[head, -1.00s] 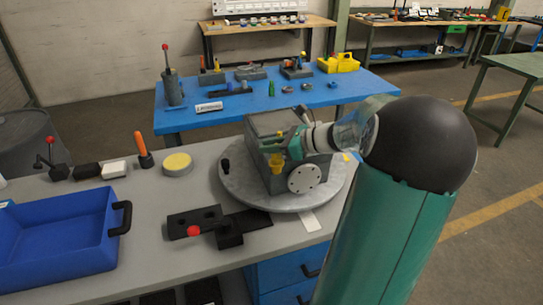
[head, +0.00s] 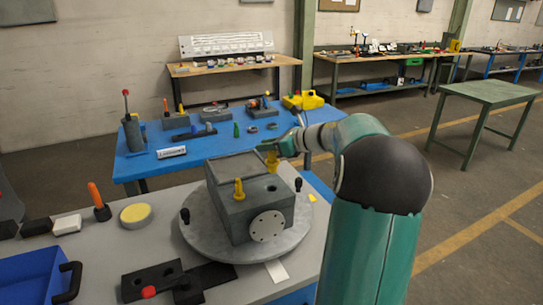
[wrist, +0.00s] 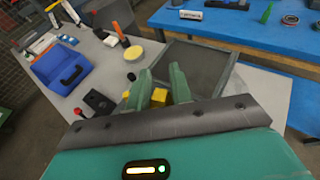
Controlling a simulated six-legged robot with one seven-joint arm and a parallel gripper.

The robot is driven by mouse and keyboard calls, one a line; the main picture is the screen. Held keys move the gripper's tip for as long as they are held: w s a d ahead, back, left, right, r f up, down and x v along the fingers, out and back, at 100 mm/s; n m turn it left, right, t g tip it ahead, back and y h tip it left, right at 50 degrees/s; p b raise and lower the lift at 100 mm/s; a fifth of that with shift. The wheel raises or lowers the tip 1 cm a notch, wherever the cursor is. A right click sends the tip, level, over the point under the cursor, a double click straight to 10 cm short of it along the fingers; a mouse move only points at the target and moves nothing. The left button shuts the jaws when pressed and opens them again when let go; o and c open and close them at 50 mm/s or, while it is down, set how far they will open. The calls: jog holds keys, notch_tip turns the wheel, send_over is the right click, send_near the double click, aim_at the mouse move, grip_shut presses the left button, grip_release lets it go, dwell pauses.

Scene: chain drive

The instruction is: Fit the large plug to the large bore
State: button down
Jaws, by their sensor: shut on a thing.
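My gripper (head: 274,153) is shut on a yellow plug (head: 271,161). In the wrist view the plug (wrist: 158,97) shows between the two green fingers (wrist: 160,88). In the head view I see it beyond the grey block (head: 232,210), apart from the block's top. I cannot tell exact sizes or the held plug's lower end.
The block sits on a round grey turntable (head: 205,246) with black knobs. A white disc (head: 268,226) is on its front face. Black fixtures (head: 152,281), a yellow-topped disc (head: 136,213) and a blue bin (head: 30,280) lie to the left. A blue table (head: 215,148) stands behind.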

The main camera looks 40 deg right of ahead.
jog(key=shift+s+a+r, duration=0.1)
jog(key=shift+a+r, duration=0.05)
jog(key=shift+r, duration=0.15)
jog(key=shift+w+d+f, duration=0.2)
jog(key=shift+w, duration=0.15)
jog(key=shift+s+a+r, duration=0.15)
jog(key=shift+s+a, duration=0.05)
jog(key=shift+w+d+f, duration=0.2)
jog(key=shift+s+a+f, duration=0.15)
jog(key=shift+a+f, duration=0.05)
jog(key=shift+f, duration=0.2)
jog(key=shift+d+f, duration=0.1)
jog(key=shift+f, duration=2.3)
jog(key=shift+f, duration=2)
